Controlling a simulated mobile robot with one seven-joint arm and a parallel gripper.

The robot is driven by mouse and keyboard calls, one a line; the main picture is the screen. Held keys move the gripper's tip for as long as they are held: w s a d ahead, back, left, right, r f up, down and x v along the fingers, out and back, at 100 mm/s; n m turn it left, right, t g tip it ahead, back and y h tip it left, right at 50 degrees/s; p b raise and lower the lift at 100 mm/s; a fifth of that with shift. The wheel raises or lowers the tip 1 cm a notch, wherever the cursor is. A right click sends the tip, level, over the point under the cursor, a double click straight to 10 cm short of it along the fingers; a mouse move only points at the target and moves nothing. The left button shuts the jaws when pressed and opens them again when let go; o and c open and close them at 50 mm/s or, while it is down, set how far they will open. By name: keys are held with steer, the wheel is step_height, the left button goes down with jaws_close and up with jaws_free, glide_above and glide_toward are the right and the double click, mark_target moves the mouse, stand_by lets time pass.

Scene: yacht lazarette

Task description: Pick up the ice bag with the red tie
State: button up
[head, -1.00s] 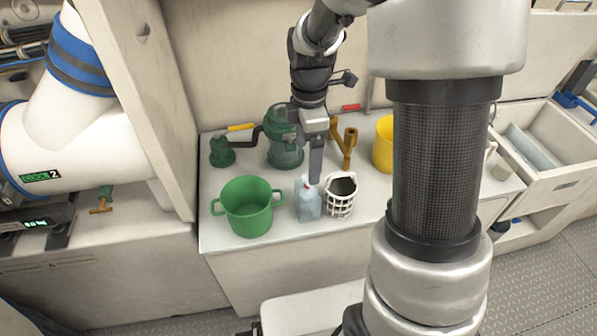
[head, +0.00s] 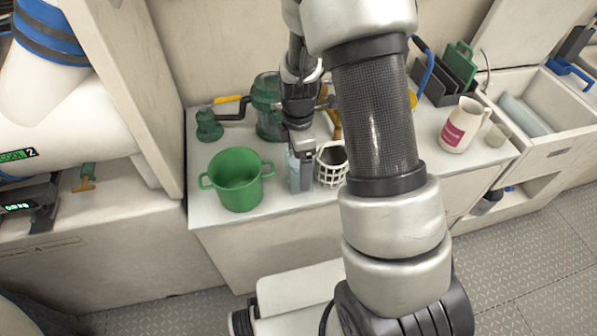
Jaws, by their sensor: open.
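The ice bag (head: 295,180) is a small pale blue-grey bag standing on the white counter (head: 225,225), between a green pot (head: 237,180) and a white basket (head: 331,166). My gripper (head: 302,180) is open, lowered at the bag and covering much of it in the head view. I cannot tell whether the fingers touch the bag or straddle it. The red tie is hidden behind my gripper.
The pot and basket stand close on either side of the bag. Behind are a green canister (head: 268,107) and a small green fitting (head: 208,126). My arm hides part of the counter.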

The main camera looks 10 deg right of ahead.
steer(key=shift+f, duration=0.5)
steer(key=shift+r, duration=0.1)
steer(key=c, duration=1.4)
